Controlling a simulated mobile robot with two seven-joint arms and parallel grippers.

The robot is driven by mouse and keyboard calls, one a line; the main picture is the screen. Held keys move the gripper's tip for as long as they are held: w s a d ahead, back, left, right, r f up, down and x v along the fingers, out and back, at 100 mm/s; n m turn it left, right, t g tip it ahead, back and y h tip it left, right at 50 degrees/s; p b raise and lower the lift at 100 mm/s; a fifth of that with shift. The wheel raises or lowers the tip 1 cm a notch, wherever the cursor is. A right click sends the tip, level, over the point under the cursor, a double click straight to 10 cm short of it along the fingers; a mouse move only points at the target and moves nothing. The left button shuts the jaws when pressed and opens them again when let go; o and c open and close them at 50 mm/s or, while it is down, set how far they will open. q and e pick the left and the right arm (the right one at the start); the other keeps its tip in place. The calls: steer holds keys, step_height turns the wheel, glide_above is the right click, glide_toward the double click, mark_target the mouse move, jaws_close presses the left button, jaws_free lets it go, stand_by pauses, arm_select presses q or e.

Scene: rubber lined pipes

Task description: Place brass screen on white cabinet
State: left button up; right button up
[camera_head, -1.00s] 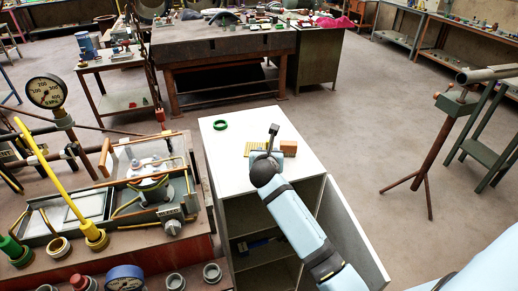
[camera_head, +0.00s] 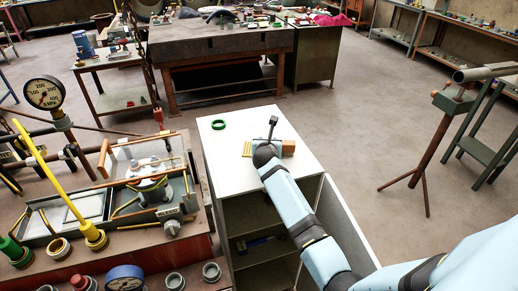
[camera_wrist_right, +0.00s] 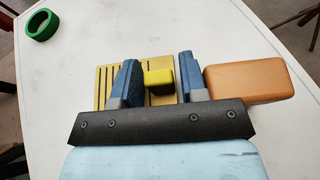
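The brass screen (camera_wrist_right: 108,84) is a flat yellow slotted plate with a raised yellow block. It lies on top of the white cabinet (camera_wrist_right: 80,25), and its left part also shows in the head view (camera_head: 247,148). My right gripper (camera_wrist_right: 160,72) is at the screen, its blue fingers on either side of the yellow block. In the head view my right gripper (camera_head: 272,126) hides much of the screen. My left gripper is not in view.
An orange-brown block (camera_wrist_right: 245,82) sits close to the right finger and also shows in the head view (camera_head: 288,147). A green ring (camera_head: 218,124) lies at the cabinet top's back left. The cabinet's front top is bare. A cluttered bench (camera_head: 150,240) stands to the left.

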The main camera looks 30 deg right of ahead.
jaws_close()
steer(key=shift+r, duration=0.1)
